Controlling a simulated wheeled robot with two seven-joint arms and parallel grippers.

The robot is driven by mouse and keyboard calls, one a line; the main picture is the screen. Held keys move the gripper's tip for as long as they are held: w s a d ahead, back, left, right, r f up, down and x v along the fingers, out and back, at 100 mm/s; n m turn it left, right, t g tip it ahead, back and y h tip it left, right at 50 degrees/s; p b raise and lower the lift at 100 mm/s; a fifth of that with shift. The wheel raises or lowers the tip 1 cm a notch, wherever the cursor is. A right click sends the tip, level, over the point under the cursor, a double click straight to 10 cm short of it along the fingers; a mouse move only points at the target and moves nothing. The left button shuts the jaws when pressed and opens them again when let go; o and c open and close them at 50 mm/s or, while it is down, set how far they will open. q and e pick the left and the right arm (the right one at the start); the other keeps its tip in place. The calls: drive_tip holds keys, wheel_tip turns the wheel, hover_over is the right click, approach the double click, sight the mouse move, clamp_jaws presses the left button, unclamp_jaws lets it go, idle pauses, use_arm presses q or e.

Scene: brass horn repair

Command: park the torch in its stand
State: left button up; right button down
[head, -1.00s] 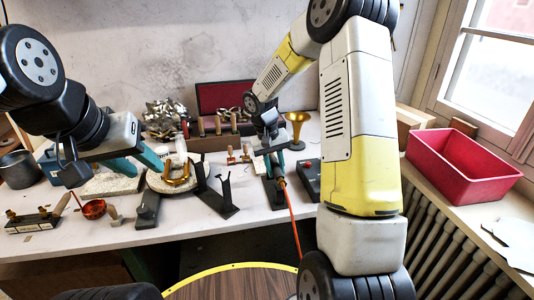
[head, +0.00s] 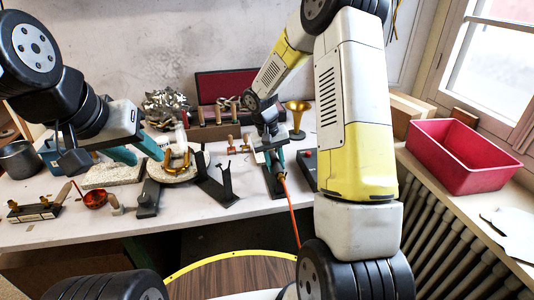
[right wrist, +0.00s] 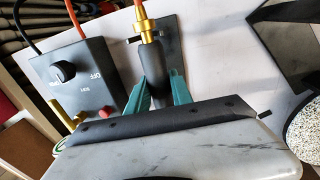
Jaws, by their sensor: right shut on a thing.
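The torch (right wrist: 158,55) has a black handle, brass fittings and an orange hose. My right gripper (right wrist: 158,98) is shut on its handle, between the teal fingers. In the head view my right gripper (head: 270,153) is at the back middle of the bench, and the hose hangs toward the front edge. A dark plate (right wrist: 168,24) lies behind the torch; I cannot tell whether they touch. A dark stand with two forked uprights (head: 219,193) is left of the torch; I cannot tell which is the torch's stand. My left gripper (head: 146,156) has its teal fingers apart, near a curved brass tube (head: 178,168).
A black control box (right wrist: 75,75) with a knob and red button is close beside the torch. A brass bell (head: 297,112) stands behind. A red bin (head: 460,155) sits on the sill.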

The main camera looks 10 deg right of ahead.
drive_tip(key=c, duration=0.6)
unclamp_jaws()
drive_tip(key=shift+r, duration=3.95)
drive_tip(key=shift+r, duration=0.1)
drive_tip(key=s+r+t+y, duration=0.2)
drive_tip(key=s+r+t, duration=0.1)
drive_tip(key=s+r, duration=0.9)
drive_tip(key=s+r+t, duration=0.1)
drive_tip(key=s, duration=0.3)
drive_tip(key=s+a+r+t+y, duration=0.1)
drive_tip(key=s+r, duration=0.1)
drive_tip(key=s, duration=0.2)
drive_tip(key=s+a+r+t+y, duration=0.1)
drive_tip(key=s+r, duration=0.1)
drive_tip(key=s, duration=0.2)
drive_tip(key=shift+s+a, duration=0.1)
drive_tip(key=shift+s, duration=0.05)
